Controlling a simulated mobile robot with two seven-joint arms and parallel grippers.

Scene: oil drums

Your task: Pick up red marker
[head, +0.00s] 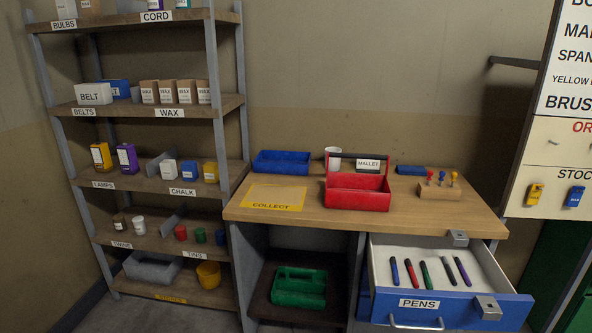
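The red marker (411,273) lies in the open blue drawer labelled PENS (457,311), at the lower right of the head view. It lies second from the left in a row of several markers on the pale drawer floor. A blue marker (394,270) is on its left and a green marker (426,273) on its right. A black marker (447,271) and a purple marker (462,271) lie further right. The markers lie apart from one another. Neither of my grippers shows in this view.
The drawer juts out below the wooden workbench (455,208). Grey metal blocks sit on its rim (487,308) and at the bench edge (458,238). A red toolbox (357,198), a blue tray (280,162) and a yellow COLLECT mat (273,197) are on the bench. Shelves stand left.

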